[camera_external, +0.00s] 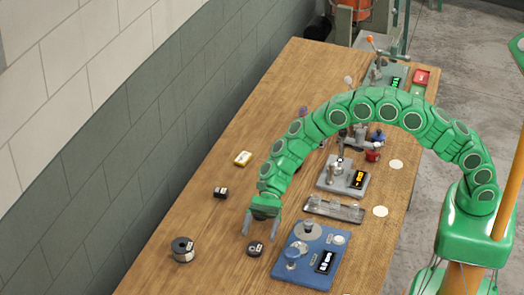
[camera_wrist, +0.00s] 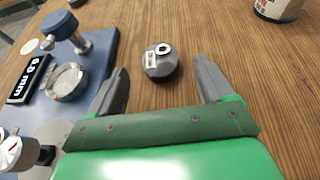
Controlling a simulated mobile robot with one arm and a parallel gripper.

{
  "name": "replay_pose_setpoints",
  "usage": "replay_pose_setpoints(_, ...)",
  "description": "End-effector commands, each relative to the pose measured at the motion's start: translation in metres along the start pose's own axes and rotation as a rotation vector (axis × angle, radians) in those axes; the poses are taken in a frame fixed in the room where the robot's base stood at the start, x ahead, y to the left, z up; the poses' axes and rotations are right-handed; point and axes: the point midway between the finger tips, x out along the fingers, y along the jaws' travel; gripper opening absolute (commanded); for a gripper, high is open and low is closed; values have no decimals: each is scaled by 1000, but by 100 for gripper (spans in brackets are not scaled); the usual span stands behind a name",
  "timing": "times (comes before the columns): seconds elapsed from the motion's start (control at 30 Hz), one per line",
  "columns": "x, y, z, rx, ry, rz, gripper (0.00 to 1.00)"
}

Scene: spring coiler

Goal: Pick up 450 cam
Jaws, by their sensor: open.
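A small dark round piece with a pale label (camera_external: 256,248) lies on the wooden table just below my gripper (camera_external: 262,228). It looks like the cam, but I cannot read its label. In the wrist view the dark piece (camera_wrist: 160,66) shows a light round top with a hole and sits ahead of the palm, between the lines of the two grey fingers. My gripper (camera_wrist: 161,75) is open and empty, with its fingers pointing down toward the table. Whether the fingertips reach the piece's height cannot be told.
A blue gauge plate (camera_external: 285,266) stands close to the right of the piece, and its edge is near the left finger in the wrist view. A larger dark spool (camera_external: 183,249) stands to the left.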

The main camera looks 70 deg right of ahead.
Motion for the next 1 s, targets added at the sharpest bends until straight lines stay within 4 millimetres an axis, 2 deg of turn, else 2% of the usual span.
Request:
replay_pose_setpoints(0.3,40,1,0,1,0,4,82)
replay_pose_setpoints(0.57,43,1,0,1,-1,2,82)
replay_pose_setpoints(1.0,42,1,0,0,0,1,14)
